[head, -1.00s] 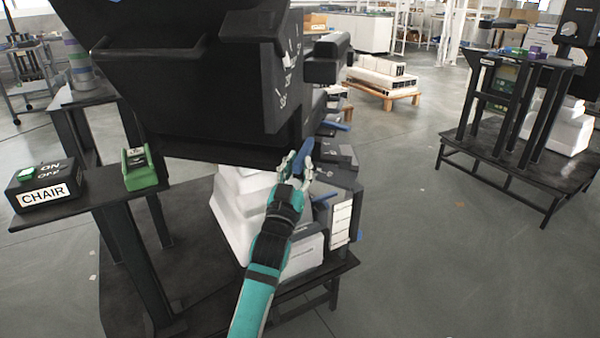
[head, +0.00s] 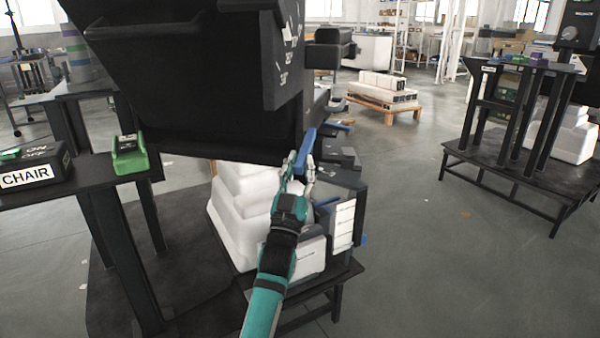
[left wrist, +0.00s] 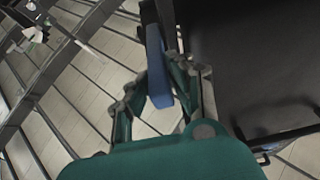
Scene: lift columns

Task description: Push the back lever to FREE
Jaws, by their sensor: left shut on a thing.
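A blue lever (head: 305,146) sticks out at the lower right of the big black chair body (head: 190,90). My left gripper (head: 299,172) is shut on this lever, its fingers on either side of it. In the left wrist view the blue lever (left wrist: 157,66) runs between the fingertips of my left gripper (left wrist: 158,84), with the dark chair body (left wrist: 265,60) to its right. No FREE marking can be read near the lever. My right gripper is in neither view.
White stepped blocks (head: 240,215) stand under the chair body. A black CHAIR switch box (head: 30,172) and a green-based device (head: 130,155) sit on a left shelf. Floor at right (head: 420,260) is clear.

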